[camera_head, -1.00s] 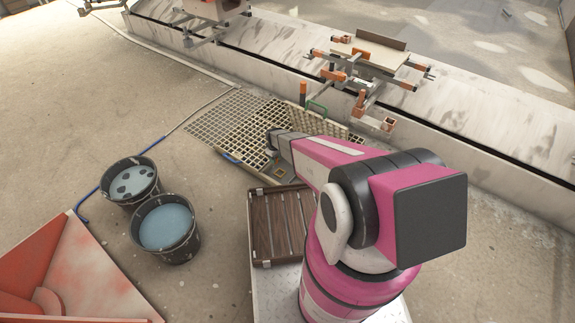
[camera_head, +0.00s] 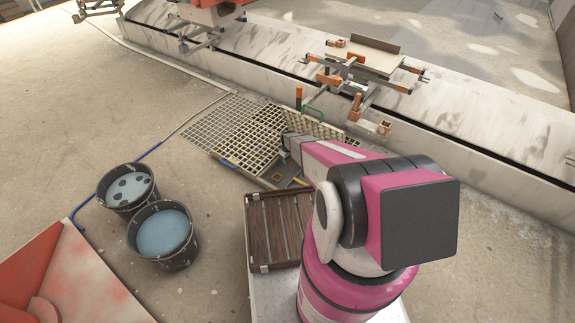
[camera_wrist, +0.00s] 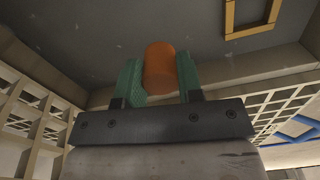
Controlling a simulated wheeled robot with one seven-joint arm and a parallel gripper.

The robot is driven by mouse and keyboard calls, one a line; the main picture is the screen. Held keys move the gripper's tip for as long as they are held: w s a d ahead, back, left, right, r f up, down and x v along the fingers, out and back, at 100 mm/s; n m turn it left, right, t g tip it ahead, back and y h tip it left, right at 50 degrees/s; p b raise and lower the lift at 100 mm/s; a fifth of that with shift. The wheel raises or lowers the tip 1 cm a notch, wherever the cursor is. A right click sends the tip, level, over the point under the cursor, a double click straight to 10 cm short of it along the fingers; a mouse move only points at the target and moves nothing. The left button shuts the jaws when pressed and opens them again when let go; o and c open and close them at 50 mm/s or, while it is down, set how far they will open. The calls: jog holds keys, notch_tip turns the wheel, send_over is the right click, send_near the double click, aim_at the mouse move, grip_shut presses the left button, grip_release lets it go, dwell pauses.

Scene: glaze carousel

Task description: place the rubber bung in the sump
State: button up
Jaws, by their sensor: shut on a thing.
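The rubber bung appears as an orange cylinder (camera_wrist: 160,68) in the wrist view. My gripper (camera_wrist: 160,82) is shut on it, with a green-padded finger on each side. The sump is the open, grey-floored recess beside the gratings, with its floor (camera_head: 290,174) partly visible in the head view. The dark floor (camera_wrist: 85,45) fills much of the wrist view, and a yellow square outline (camera_wrist: 229,22) is marked on it, right of the bung. In the head view my gripper (camera_head: 286,150) is over the recess; the bung cannot be made out there.
A wooden slatted rack (camera_head: 272,228) is in front. Two buckets (camera_head: 163,240) stand left. A track with carriages (camera_head: 365,62) runs behind.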

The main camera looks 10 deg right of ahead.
jog(key=shift+f, duration=2)
jog(key=shift+f, duration=0.15)
jog(key=o, duration=0.9)
